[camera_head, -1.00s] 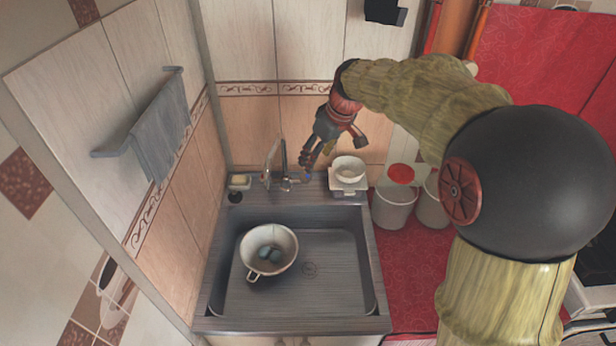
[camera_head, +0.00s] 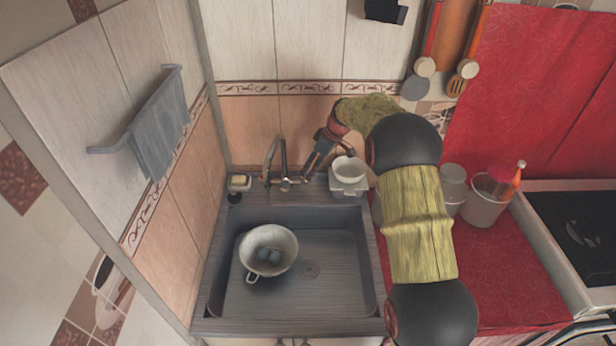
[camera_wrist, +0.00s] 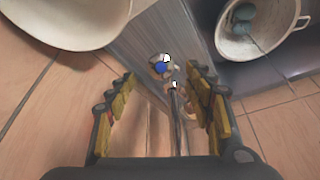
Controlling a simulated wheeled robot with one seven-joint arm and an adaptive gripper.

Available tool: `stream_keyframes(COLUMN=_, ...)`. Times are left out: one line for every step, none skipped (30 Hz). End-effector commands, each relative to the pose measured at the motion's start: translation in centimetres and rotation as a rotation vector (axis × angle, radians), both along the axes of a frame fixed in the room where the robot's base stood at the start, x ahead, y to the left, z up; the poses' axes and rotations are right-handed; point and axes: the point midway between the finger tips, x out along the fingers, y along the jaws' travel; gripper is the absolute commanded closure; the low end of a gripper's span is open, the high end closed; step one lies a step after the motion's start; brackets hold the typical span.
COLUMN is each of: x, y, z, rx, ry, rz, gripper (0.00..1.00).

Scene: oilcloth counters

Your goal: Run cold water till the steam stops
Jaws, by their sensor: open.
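A white pot (camera_head: 245,262) with blue-grey eggs (camera_head: 268,255) in it stands in the left part of the grey sink (camera_head: 320,305). It shows at the upper right in the wrist view (camera_wrist: 270,45). I see no steam or running water. The metal tap (camera_head: 283,160) stands behind the sink. My gripper (camera_head: 308,172) is just right of the tap, pointing down. In the wrist view, its fingers (camera_wrist: 160,80) are apart and empty. A blue-marked tap handle (camera_wrist: 161,68) shows between and beyond the fingertips. I cannot tell whether they touch it.
A white bowl (camera_head: 348,165) on a small white stand (camera_head: 348,187) is close right of my gripper. A soap dish (camera_head: 239,183) stands left of the tap. Containers (camera_head: 484,208) stand on the red counter. A grey towel (camera_head: 158,130) hangs on the left wall.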

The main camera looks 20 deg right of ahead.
Motion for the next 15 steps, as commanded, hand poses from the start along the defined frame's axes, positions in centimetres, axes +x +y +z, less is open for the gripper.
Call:
stream_keyframes(x=0.1, y=0.3, z=-1.0, rx=0.000, ry=0.003, rz=0.001, gripper=0.48)
stream_keyframes(x=0.3, y=0.4, z=-1.4, rx=0.000, ry=0.003, rz=0.001, gripper=0.48)
stream_keyframes(x=0.4, y=0.6, z=-2.0, rx=0.000, ry=0.003, rz=0.001, gripper=0.48)
stream_keyframes(x=0.6, y=0.7, z=-2.4, rx=0.000, ry=0.003, rz=0.001, gripper=0.48)
stream_keyframes(x=0.7, y=0.8, z=-2.9, rx=0.001, ry=0.003, rz=0.001, gripper=0.48)
stream_keyframes(x=0.8, y=1.0, z=-3.5, rx=0.000, ry=0.003, rz=0.001, gripper=0.48)
stream_keyframes(x=1.0, y=1.1, z=-3.9, rx=0.000, ry=0.003, rz=0.000, gripper=0.48)
stream_keyframes(x=1.1, y=1.2, z=-4.2, rx=0.000, ry=0.002, rz=-0.001, gripper=0.48)
stream_keyframes(x=1.2, y=1.3, z=-4.6, rx=0.000, ry=0.002, rz=-0.001, gripper=0.48)
stream_keyframes(x=1.3, y=1.4, z=-4.9, rx=0.000, ry=0.002, rz=-0.001, gripper=0.48)
stream_keyframes(x=1.4, y=1.4, z=-5.1, rx=0.000, ry=0.002, rz=-0.001, gripper=0.48)
stream_keyframes(x=1.4, y=1.5, z=-5.3, rx=0.000, ry=0.002, rz=-0.001, gripper=0.48)
stream_keyframes(x=1.5, y=1.5, z=-5.4, rx=0.000, ry=0.002, rz=-0.001, gripper=0.48)
stream_keyframes(x=1.5, y=1.6, z=-5.4, rx=-0.001, ry=0.002, rz=-0.001, gripper=0.48)
stream_keyframes(x=1.5, y=1.6, z=-5.4, rx=0.000, ry=0.001, rz=-0.001, gripper=0.48)
